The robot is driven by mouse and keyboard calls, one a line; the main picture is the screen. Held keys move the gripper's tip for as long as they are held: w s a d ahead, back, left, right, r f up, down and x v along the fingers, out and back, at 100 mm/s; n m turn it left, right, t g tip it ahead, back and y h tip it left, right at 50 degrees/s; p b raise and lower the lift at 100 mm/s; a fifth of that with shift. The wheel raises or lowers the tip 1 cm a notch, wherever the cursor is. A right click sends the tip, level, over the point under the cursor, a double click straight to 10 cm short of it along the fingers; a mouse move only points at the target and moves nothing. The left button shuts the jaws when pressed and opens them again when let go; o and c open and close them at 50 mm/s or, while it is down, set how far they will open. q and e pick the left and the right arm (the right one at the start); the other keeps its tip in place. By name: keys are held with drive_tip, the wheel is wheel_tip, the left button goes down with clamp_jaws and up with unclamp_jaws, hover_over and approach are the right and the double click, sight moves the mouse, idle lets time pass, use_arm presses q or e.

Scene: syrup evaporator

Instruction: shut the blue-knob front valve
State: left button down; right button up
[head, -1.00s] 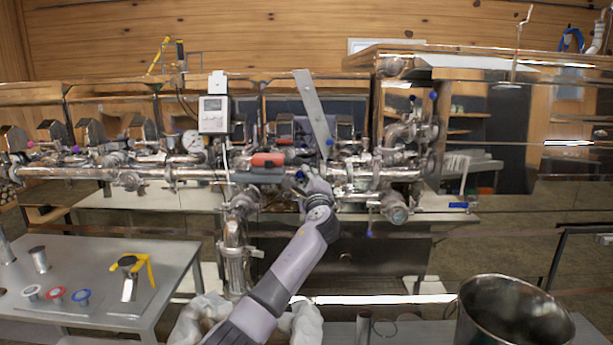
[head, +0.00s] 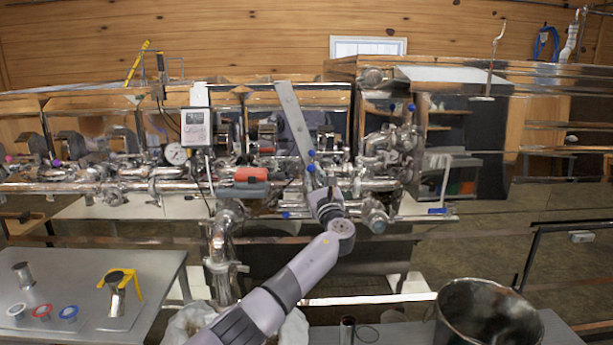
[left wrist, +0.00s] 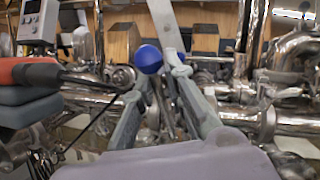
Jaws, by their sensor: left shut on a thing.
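The blue knob (left wrist: 148,58) shows large in the left wrist view, at the fingertips of my left gripper (left wrist: 157,82). In the head view the blue knob (head: 311,168) is small, just above my left gripper (head: 322,192), in front of the steel pipework. The left gripper is shut on the knob's valve handle; the fingers partly hide the stem. A second blue knob (head: 311,153) is close above it in the head view. My right gripper is not in view.
A red and grey device (head: 250,174) sits on the pipe left of the gripper, with a display box (head: 196,127) above. A slanted metal strip (head: 293,120) rises behind. A steel pot (head: 488,312) and a side table (head: 165,275) stand in front.

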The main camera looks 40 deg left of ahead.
use_arm(q)
drive_tip(key=shift+w+d+r+m+t, duration=0.2)
drive_tip(key=shift+w+d+m, duration=0.15)
drive_tip(key=shift+m, duration=0.2)
drive_tip(key=shift+w+d+r+m+t, duration=0.15)
drive_tip(key=shift+w+d+m, duration=0.1)
drive_tip(key=shift+d+m, duration=0.25)
drive_tip(key=c, duration=1.4)
unclamp_jaws()
drive_tip(key=shift+f, duration=0.2)
drive_tip(key=shift+c, duration=0.2)
drive_tip(key=v, duration=1.2)
drive_tip(key=shift+w+f, duration=0.1)
